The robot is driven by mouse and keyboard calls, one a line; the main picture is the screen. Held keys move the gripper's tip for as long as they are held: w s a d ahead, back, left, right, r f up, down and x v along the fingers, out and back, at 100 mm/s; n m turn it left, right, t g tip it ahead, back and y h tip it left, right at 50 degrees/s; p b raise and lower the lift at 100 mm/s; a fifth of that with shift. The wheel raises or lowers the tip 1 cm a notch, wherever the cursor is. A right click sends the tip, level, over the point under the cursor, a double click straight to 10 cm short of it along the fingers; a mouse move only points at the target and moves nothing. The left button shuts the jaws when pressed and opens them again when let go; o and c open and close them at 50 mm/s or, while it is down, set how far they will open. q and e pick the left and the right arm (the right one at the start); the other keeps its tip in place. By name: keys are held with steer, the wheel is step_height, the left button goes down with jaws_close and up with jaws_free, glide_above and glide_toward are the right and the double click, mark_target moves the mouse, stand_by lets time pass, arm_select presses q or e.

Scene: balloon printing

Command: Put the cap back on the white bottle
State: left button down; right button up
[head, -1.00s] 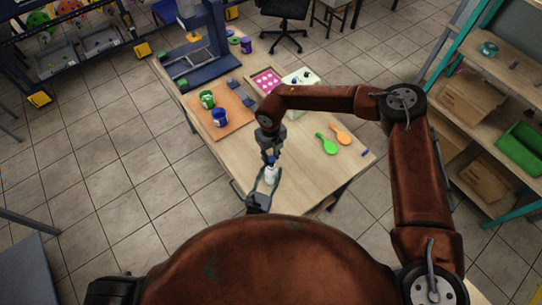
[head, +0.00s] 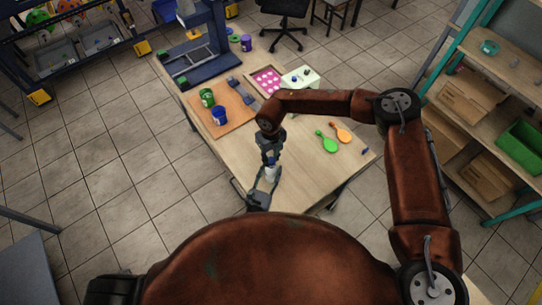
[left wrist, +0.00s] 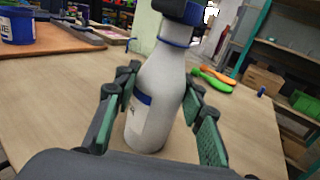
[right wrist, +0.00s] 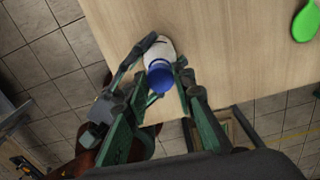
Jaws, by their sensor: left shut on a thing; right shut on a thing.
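The white bottle (head: 271,174) stands upright near the table's front edge. In the left wrist view the bottle (left wrist: 158,95) is large, with a blue label and a blue ring at its neck. My left gripper (head: 266,180) is shut on the bottle's body from the front. My right gripper (head: 270,159) points down from above and is shut on the blue cap (right wrist: 160,77), which is at the bottle's mouth. The dark blue cap also shows at the top edge of the left wrist view (left wrist: 184,10). Whether it is fully seated cannot be told.
A brown board (head: 232,124) holds a green pot (head: 207,97) and a blue pot (head: 220,115). Green (head: 327,143) and orange (head: 341,133) balloon-like pieces lie to the right. A printing frame (head: 190,62) stands at the back. Bare table surrounds the bottle.

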steer(key=shift+f, duration=0.55)
stand_by(0.6)
steer(key=m, duration=0.6)
steer(key=shift+m, duration=0.4)
steer(key=m, duration=0.6)
steer(key=shift+d, duration=0.1)
steer(key=m, duration=0.5)
steer(key=shift+m, duration=0.4)
steer(key=m, duration=0.7)
